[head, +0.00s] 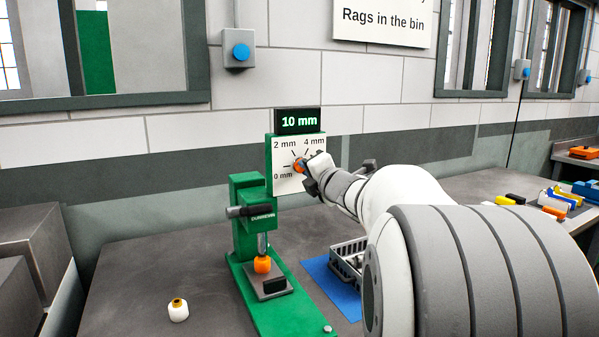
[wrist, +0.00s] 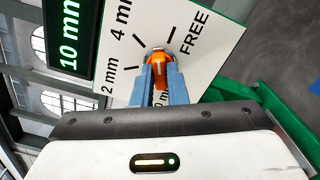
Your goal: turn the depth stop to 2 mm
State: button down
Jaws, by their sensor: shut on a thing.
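The depth stop is an orange knob (head: 298,166) on a white dial plate (head: 286,184) at the top of a green press (head: 245,215). It also shows in the wrist view (wrist: 159,58). The plate is marked 0 mm, 2 mm, 4 mm and, in the wrist view, FREE. My gripper (head: 305,167) is shut on the knob, with a blue finger on each side in the wrist view (wrist: 161,76). The fingers partly hide the knob and the 0 mm label; I cannot tell which mark the knob points at. The display (head: 298,121) above reads 10 mm in green.
An orange piece (head: 262,264) stands under the press's spindle. A white and yellow piece (head: 178,309) stands on the bench at the left. A grey basket (head: 347,260) sits on a blue mat (head: 328,285) beside my arm. Coloured parts lie at the far right.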

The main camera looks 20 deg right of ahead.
jog(key=shift+f+n+b, duration=0.15)
jog(key=shift+n+b, duration=1.95)
jog(key=shift+b, duration=0.05)
jog(key=n+b, duration=0.4)
jog(key=shift+n, duration=0.3)
